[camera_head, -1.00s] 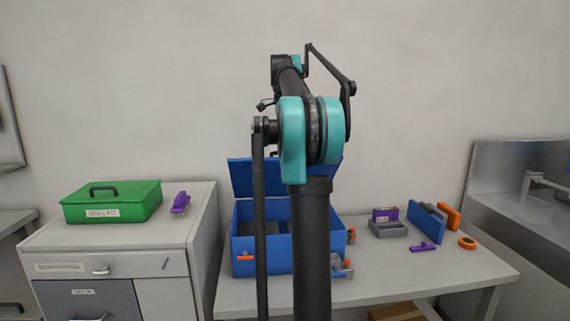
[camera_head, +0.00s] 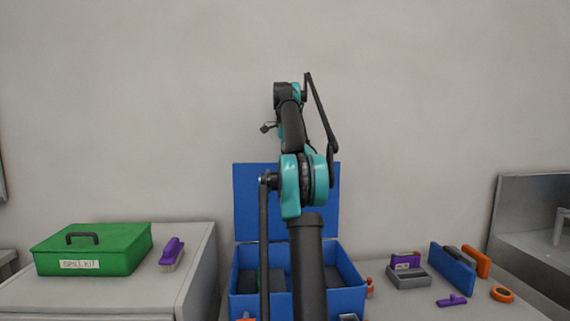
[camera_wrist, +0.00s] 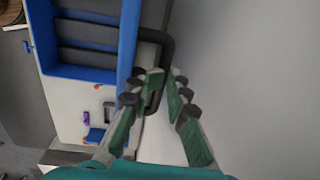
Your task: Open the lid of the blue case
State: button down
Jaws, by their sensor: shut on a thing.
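The blue case (camera_head: 350,296) stands on the table with its open top facing up and dark compartments inside. Its blue lid (camera_head: 253,200) stands up at the back edge, about upright. In the wrist view, the lid (camera_wrist: 128,45) shows nearly edge-on as a blue strip. A dark loop handle (camera_wrist: 168,47) sticks out from its outer side. My gripper (camera_wrist: 166,76) is shut on this handle, with one green-sided finger on each side of the bar. In the head view, my own arm covers the middle of the case and lid, and the gripper cannot be made out.
A green spill kit box (camera_head: 92,250) and a purple brush (camera_head: 172,253) are on the cabinet at left. Right of the case are a grey holder (camera_head: 408,277), a blue panel (camera_head: 452,269) and an orange ring (camera_head: 502,294). A plain wall is behind.

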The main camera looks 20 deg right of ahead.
jog(key=shift+w+d+f, duration=0.15)
jog(key=shift+w+f, duration=0.4)
jog(key=shift+w, duration=0.15)
jog(key=shift+f, duration=0.1)
jog(key=c, duration=1.6)
grip_release()
jog(key=shift+o, duration=0.2)
jog(key=shift+w+f, duration=0.1)
jog(key=shift+w, duration=0.05)
